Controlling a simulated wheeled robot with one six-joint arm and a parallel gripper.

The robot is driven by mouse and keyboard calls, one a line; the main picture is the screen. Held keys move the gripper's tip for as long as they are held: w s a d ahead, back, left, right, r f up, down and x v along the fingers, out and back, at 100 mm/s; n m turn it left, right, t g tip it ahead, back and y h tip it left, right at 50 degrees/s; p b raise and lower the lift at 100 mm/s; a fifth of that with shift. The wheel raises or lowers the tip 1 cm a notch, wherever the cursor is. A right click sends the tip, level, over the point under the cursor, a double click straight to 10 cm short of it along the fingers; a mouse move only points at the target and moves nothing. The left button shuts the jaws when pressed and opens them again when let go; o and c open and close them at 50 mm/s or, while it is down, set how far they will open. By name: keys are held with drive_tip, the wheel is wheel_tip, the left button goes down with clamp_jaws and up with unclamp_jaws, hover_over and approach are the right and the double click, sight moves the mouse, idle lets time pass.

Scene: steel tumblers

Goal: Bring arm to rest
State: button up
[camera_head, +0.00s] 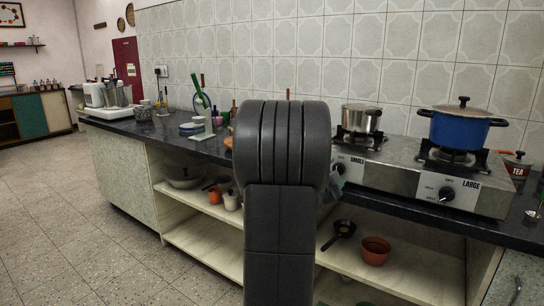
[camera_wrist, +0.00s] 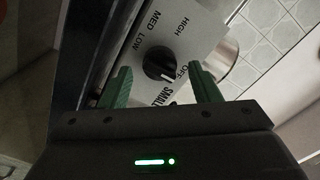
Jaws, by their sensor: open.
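My gripper (camera_wrist: 160,84) shows in the wrist view with its two green fingers spread apart and nothing between them. Beyond the fingers is the small burner's black knob (camera_wrist: 160,62) on the steel front panel; I cannot tell how far off it is. In the head view my dark grey arm (camera_head: 280,190) stands upright in the middle and hides part of the counter.
The steel stove (camera_head: 400,180) on the dark counter bears a steel pot (camera_head: 361,119) and a blue lidded pot (camera_head: 459,129). Shelves below hold bowls and a brown pot (camera_head: 376,251). The left floor is clear.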

drive_tip(key=shift+n+p, duration=3.95)
drive_tip(key=shift+n, duration=1.95)
drive_tip(key=shift+a, duration=0.15)
